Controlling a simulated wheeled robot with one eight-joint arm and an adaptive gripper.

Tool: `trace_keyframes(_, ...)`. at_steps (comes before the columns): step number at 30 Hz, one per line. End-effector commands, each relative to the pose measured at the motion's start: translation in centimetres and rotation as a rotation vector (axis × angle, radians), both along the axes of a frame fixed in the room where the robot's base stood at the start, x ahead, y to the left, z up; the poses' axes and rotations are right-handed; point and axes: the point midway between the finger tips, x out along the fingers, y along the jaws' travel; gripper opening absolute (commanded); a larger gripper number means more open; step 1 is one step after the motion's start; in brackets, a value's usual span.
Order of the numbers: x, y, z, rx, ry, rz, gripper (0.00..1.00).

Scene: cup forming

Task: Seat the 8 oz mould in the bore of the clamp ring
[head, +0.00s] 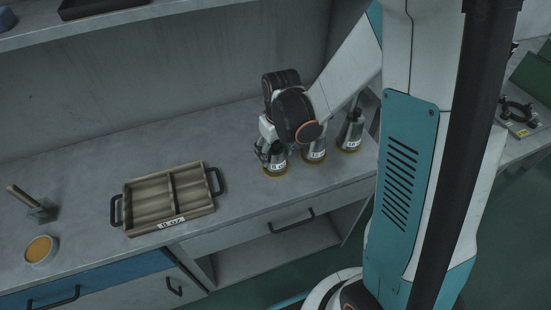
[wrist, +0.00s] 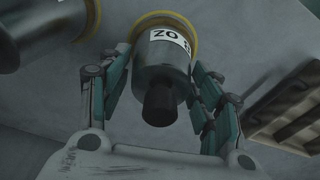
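The 8 oz mould (head: 275,166), a metal cylinder with a dark knob and a white label, stands upright on a yellow ring at the left end of a row of moulds. In the wrist view the mould (wrist: 163,65) shows between the fingers, its label upside down and partly cut off. My gripper (head: 268,150) is down at this mould. In the wrist view my gripper (wrist: 160,72) has its fingers apart on either side, with a visible gap on the left. The clamp ring (head: 517,112), dark and round, sits on a fixture on the right-hand bench, its bore hard to make out.
Two more moulds, a middle one (head: 314,153) and a right one (head: 351,135), stand close by. A wooden tray (head: 131,213) with black handles lies left on the grey bench. A bowl (head: 40,251) and a wooden-handled tool (head: 30,203) are farther left. A shelf overhangs the back.

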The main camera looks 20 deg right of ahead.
Motion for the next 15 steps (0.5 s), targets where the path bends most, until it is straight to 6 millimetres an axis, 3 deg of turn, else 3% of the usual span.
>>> trace_keyframes(1, 0.0, 0.0, 0.01, 0.0, 0.0, 0.0, 0.38)
trace_keyframes(5, -0.01, 0.0, 0.0, 0.0, 0.0, 0.0, 0.08)
trace_keyframes(15, -0.02, 0.0, 0.31, 0.0, 0.0, 0.0, 0.08)
